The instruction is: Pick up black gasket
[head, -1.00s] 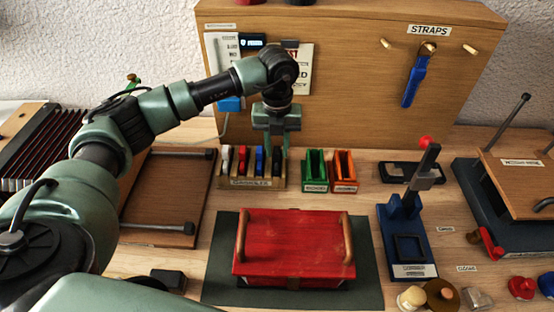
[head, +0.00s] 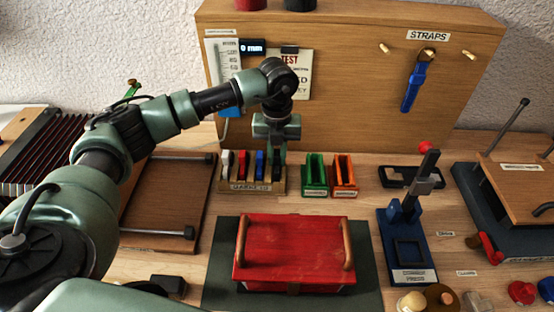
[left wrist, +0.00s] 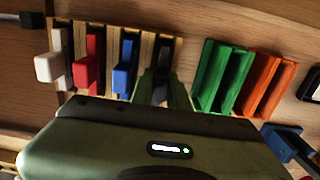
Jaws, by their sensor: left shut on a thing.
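The gasket rack (head: 237,188) stands before the wooden back board and holds a white, a red, a blue and a black gasket in its slots. My left gripper (head: 275,165) reaches down from above at the rack's right end. In the left wrist view, its fingers (left wrist: 165,93) are shut on the black gasket (left wrist: 161,71), which still stands in the rightmost slot. The fingers hide much of the gasket. The blue gasket (left wrist: 124,80) is just left of the fingers. My right gripper is not in view.
A green holder (head: 315,176) and an orange holder (head: 343,176) stand close right of the rack. A red box with handles (head: 292,250) sits on a dark mat in front. A blue press (head: 405,240) stands at right. A blue strap (head: 412,88) hangs on the board.

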